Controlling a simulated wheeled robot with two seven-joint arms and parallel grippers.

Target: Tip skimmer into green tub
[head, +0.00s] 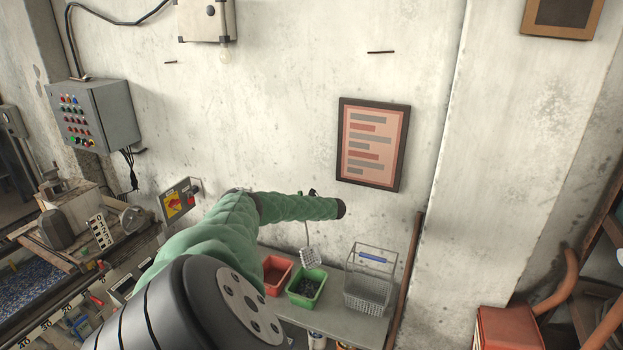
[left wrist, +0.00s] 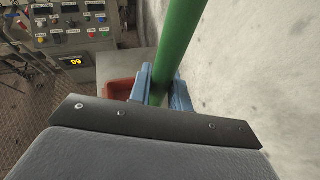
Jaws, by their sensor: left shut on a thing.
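My left arm reaches out in a green sleeve, and its gripper is mostly hidden behind the forearm in the head view. In the left wrist view my left gripper (left wrist: 160,92) has its blue fingers shut on the green handle of the skimmer (left wrist: 181,40). In the head view the skimmer's perforated head (head: 309,256) hangs below the arm, over or just behind the green tub (head: 301,300); the exact gap cannot be told. The skimmer head looks pale, with no load clearly visible. The green tub holds dark pieces. My right gripper is not in view.
A red tub (head: 283,277) stands left of the green tub and also shows in the left wrist view (left wrist: 118,89). A wire basket (head: 368,291) with a blue grip stands to the right. All rest on a grey bench (head: 340,323) against the wall.

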